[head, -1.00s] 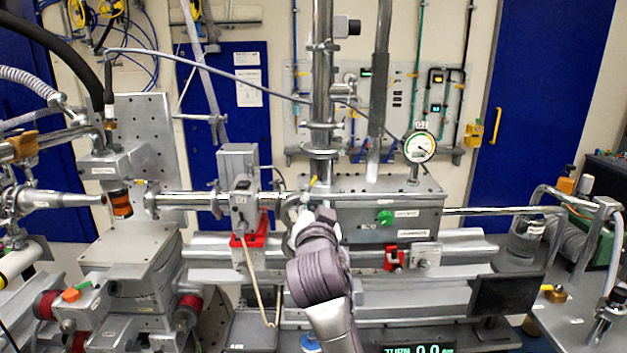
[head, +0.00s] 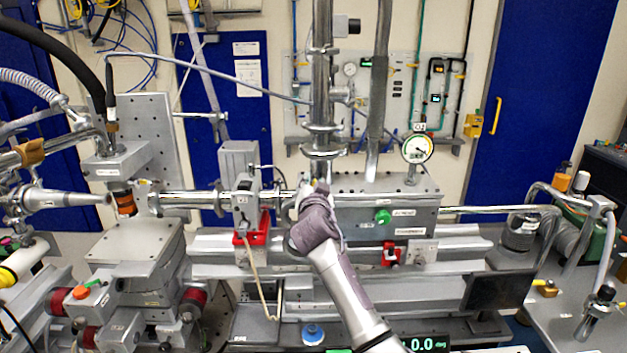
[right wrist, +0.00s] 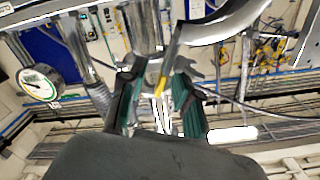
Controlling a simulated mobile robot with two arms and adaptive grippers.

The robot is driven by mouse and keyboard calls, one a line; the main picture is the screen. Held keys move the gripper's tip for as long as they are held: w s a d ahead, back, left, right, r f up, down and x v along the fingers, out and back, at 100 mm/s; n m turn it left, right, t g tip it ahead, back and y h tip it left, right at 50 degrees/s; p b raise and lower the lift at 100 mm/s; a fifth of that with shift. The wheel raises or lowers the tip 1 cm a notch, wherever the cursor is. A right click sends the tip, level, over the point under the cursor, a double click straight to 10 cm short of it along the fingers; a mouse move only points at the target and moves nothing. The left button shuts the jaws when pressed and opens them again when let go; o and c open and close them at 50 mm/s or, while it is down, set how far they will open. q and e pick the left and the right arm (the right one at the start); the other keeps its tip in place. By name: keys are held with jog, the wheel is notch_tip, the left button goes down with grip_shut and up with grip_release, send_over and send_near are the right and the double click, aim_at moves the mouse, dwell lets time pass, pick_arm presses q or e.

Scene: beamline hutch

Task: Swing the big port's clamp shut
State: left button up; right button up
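The big port appears to be the flanged joint (head: 321,150) low on the vertical steel pipe, above the grey chamber. My right gripper (head: 314,192) is just below and in front of this joint and hides part of it. A small yellow tip shows at the gripper. In the right wrist view my right gripper (right wrist: 160,104) has its green-padded fingers apart. A yellow-tipped piece (right wrist: 160,86), likely the clamp's lever, shows between them; I cannot tell whether either finger touches it. A curved metal band (right wrist: 225,22) arches close above. How far the clamp stands open is hidden. My left gripper is not in view.
The grey chamber (head: 365,212) has a green knob and a dial gauge (head: 417,148) at its right. A grey valve with a red base (head: 250,232) stands left of my right gripper. A dark monitor (head: 497,291) is at the lower right. Steel pipes run sideways on both sides.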

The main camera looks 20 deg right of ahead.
grip_shut()
dwell(0.5)
